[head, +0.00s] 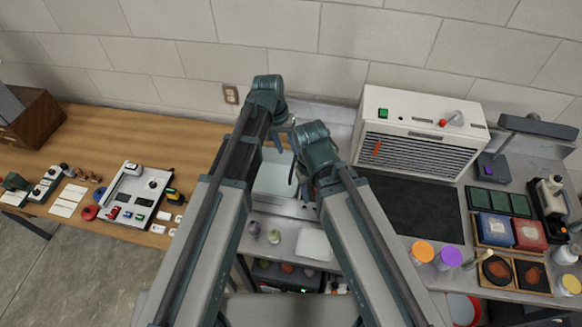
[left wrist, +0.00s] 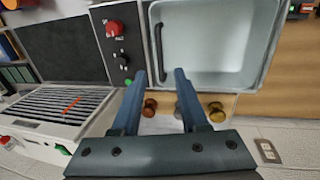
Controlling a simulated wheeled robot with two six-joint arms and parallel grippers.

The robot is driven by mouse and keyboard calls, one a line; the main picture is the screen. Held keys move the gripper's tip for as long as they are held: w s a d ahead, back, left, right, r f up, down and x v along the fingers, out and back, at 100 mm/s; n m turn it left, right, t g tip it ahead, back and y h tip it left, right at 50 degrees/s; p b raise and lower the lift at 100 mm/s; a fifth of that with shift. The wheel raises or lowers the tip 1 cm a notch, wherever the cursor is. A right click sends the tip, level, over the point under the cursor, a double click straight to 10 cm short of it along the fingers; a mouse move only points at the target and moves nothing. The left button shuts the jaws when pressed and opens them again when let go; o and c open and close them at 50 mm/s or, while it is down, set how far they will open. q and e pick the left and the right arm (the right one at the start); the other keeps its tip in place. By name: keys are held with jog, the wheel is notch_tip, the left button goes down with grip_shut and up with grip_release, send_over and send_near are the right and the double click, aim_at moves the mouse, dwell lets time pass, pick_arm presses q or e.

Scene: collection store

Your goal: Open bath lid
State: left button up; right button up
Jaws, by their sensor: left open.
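The bath (head: 273,180) is a pale basin with a light rim on the bench, partly behind my arms in the head view. In the left wrist view the bath (left wrist: 215,45) has a dark bar handle (left wrist: 158,55) along its left edge. A clear lid cannot be told from the open basin. My left gripper (left wrist: 160,80) is open and empty. Its fingertips lie on either side of the handle's line in that view, and the depth between them is unclear. My right arm (head: 318,145) reaches beside the bath; its fingers cannot be made out.
A control panel with a red knob (left wrist: 114,27) adjoins the bath. Brown and brass knobs (left wrist: 216,112) stand near the wall. A white vented unit (head: 420,125) and a black mat (head: 412,205) are to the right. A wooden table (head: 185,135) lies left.

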aim_at(291, 161)
pick_arm(q)
jog(key=f+b, duration=0.2)
jog(key=d+f+b, duration=0.1)
jog(key=f+b, duration=0.3)
jog(key=f, duration=0.1)
jog(key=shift+s+d, duration=0.1)
jog(key=shift+d, duration=0.05)
grip_shut()
dwell(1.2)
